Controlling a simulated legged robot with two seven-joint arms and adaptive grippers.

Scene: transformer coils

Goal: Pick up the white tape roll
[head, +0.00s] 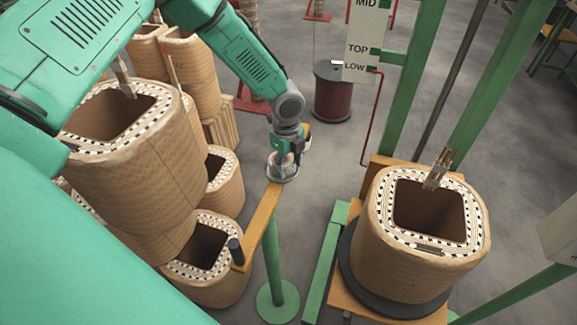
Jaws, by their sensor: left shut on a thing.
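My left gripper (285,158) reaches down from the top of the head view to the far end of a narrow wooden bar. It is shut on the white tape roll (278,168), which shows as a small whitish ring around the fingertips. The fingers hide part of the roll. A grey round base shows just under the roll, at the bar's end. I cannot tell whether the roll is touching it or is lifted clear. My right gripper is not in view.
The wooden bar (262,222) stands on a green post (273,262). A dark cylinder (236,251) is at its near end. Wrapped coils (140,185) crowd the left. Another coil (420,255) stands right by a green frame (408,90). A dark red spool (333,95) stands behind.

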